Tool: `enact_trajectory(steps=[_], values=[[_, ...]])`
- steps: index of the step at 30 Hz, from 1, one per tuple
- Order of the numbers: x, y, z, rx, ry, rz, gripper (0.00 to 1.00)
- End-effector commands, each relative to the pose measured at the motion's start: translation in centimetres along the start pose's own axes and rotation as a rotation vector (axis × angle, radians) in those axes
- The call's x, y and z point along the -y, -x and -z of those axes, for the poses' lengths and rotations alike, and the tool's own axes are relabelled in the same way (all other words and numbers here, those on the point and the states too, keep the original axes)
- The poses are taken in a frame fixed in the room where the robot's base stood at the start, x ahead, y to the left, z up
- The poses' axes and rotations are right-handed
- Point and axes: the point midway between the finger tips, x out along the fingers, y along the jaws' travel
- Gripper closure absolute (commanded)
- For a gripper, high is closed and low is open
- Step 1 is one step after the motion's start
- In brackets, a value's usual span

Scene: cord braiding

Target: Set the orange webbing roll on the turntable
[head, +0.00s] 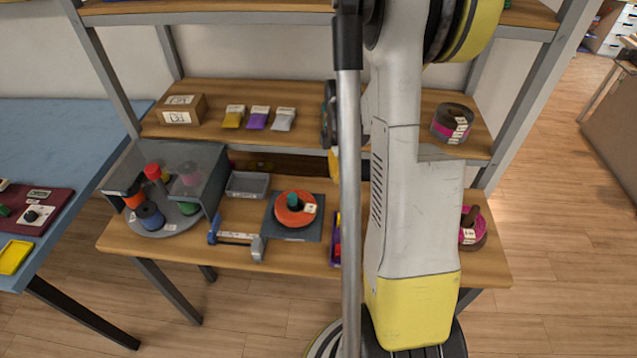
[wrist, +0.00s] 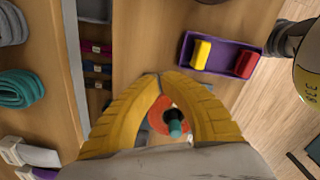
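The orange webbing roll (head: 295,208) lies flat on a dark square mat (head: 311,231) on the lower shelf. It has a teal centre and a white label. In the wrist view the roll (wrist: 158,114) shows through the gap between my fingers, beyond them. My gripper (wrist: 160,75) has its yellow fingertips together, with nothing visible between them. In the head view it is mostly hidden behind my arm. A round grey platform (head: 160,226), which looks like the turntable, is at the left of the lower shelf, bearing several spools under a clear cover.
A clamp-like tool (head: 236,238) and a grey tray (head: 247,184) lie between the platform and the mat. A purple tray (wrist: 222,70) with yellow and red items sits beside the roll. The upper shelf (head: 300,130) overhangs behind. A pink roll (head: 473,228) is at the right.

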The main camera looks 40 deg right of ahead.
Motion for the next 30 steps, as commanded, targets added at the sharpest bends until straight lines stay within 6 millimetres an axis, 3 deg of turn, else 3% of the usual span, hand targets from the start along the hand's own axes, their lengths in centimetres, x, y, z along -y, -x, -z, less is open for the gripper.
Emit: enact_trajectory(steps=[14, 21, 30], values=[[-0.1, -9.7, 0.1, 0.0, -0.001, -0.002, 1.0], [-0.1, -9.4, 3.3, 0.0, 0.001, -0.002, 1.0], [-0.1, -9.2, 4.1, 0.0, -0.001, -0.002, 1.0]])
